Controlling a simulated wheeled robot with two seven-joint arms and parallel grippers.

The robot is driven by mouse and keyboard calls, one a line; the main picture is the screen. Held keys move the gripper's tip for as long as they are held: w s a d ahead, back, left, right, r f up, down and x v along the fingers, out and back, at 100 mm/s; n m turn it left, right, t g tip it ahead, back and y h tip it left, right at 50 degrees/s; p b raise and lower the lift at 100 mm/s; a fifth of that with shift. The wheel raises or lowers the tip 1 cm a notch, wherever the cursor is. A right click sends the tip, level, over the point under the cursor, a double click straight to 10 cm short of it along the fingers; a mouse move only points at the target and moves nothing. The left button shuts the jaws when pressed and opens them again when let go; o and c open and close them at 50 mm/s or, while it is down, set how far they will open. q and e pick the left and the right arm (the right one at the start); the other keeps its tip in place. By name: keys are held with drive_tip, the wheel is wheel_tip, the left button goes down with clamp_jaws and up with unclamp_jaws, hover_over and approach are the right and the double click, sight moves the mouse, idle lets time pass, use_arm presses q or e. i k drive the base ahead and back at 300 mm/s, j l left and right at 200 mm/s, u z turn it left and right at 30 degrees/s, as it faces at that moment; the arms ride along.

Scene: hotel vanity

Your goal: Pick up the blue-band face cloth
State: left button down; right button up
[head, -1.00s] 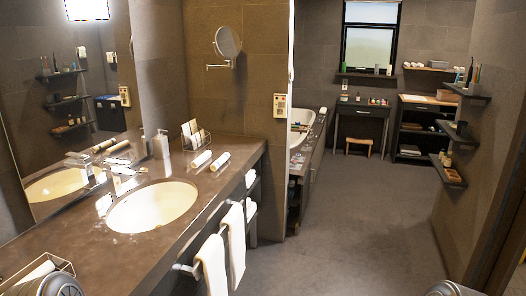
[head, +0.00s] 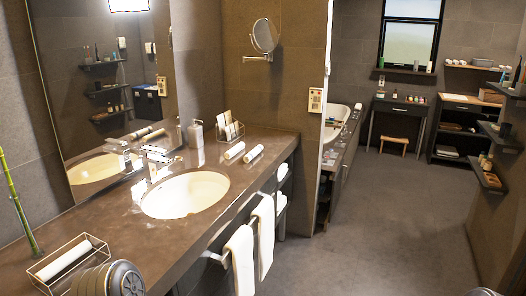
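Two rolled white cloths lie side by side on the counter beyond the basin, a left roll (head: 234,150) and a right roll (head: 253,153). A third white roll (head: 62,261) lies in a wire basket (head: 98,249) at the near left of the counter. No blue band can be made out on any of them at this size, so I cannot tell which is the blue-band face cloth. Neither gripper shows; only grey rounded parts of my own arms appear at the bottom edge.
The brown counter (head: 110,222) holds an oval basin (head: 186,196), a tap (head: 152,162), a soap dispenser (head: 196,132) and a wire holder (head: 231,130). White towels (head: 241,262) hang on the front rail. A green stalk (head: 20,215) stands at left. The floor (head: 385,225) at right is clear.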

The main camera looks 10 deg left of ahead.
sight(255, 151)
drive_tip(key=i+l, duration=0.2)
drive_tip(key=i, duration=0.3)
drive_tip(key=i+l, duration=0.25)
drive_tip(key=i, duration=0.25)
drive_tip(key=i+l, duration=0.2)
drive_tip(key=i, duration=0.3)
drive_tip(key=i+l, duration=0.25)
drive_tip(key=i, duration=0.25)
drive_tip(key=i+l, duration=0.2)
drive_tip(key=i, duration=0.3)
drive_tip(key=i+l, duration=0.25)
drive_tip(key=i, duration=0.3)
